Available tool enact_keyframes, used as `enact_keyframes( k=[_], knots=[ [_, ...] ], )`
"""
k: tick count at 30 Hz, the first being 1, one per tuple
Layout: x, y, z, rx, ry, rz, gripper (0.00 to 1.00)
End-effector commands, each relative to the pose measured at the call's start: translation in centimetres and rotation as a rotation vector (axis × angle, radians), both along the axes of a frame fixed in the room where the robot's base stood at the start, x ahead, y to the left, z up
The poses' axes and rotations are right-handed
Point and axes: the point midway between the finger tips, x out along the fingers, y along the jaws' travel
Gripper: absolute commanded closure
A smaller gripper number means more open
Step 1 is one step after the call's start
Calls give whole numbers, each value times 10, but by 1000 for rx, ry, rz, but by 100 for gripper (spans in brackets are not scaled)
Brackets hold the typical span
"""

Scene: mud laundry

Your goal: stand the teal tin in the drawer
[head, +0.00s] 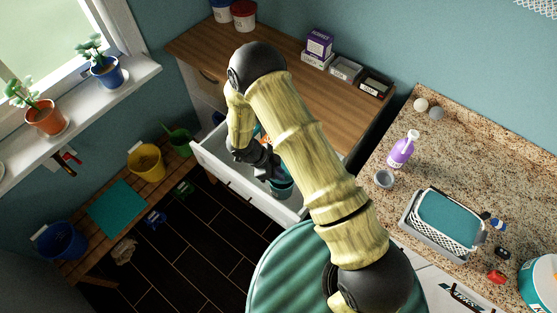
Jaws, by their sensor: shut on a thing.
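The white drawer (230,180) is pulled open below the wooden counter. My gripper (271,177) reaches down over the drawer opening, partly hidden by my own arm. It is shut on the teal tin (282,190), which shows just below the fingers, near the right part of the drawer front. The tin looks roughly upright. Its base is hidden behind the drawer front, so I cannot tell whether it touches the drawer floor.
Something orange and white (258,134) shows in the drawer beside my arm. The wooden counter (215,50) carries boxes (319,47) and tubs at its back. A granite counter (455,140) with a purple bottle (401,150) and a basket (408,232) stands right. A low bench (90,245) stands left.

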Motion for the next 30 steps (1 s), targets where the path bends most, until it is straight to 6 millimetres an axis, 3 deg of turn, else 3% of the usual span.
enact_keyframes(
  k=[14,30],
  knots=[
    [0,0,-3,-1,0,0,100],
    [0,0,-43,-1,0,1,100]
  ],
)
